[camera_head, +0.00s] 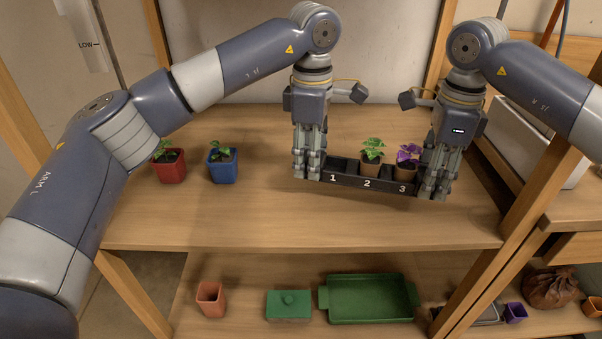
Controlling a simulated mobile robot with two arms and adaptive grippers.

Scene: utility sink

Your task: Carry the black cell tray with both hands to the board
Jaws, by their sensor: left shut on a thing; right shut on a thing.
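The black cell tray (345,182) is over the right half of the upper wooden board (230,225). Its front carries the numbers 1, 2 and 3, and its right end looks slightly lower in the picture. I cannot tell whether it touches the board. A green plant in a brown pot (371,165) stands in cell 2 and a purple-leaved plant in a brown pot (406,165) in cell 3. No pot shows in cell 1. My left gripper (308,172) is shut on the tray's left end. My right gripper (432,190) is shut on its right end.
A red pot (171,168) and a blue pot (222,169) with seedlings stand left on the board. The lower shelf holds a terracotta pot (210,299), a green lidded box (288,306) and a green tray (370,317). A wooden post (515,225) stands right. The board's front middle is clear.

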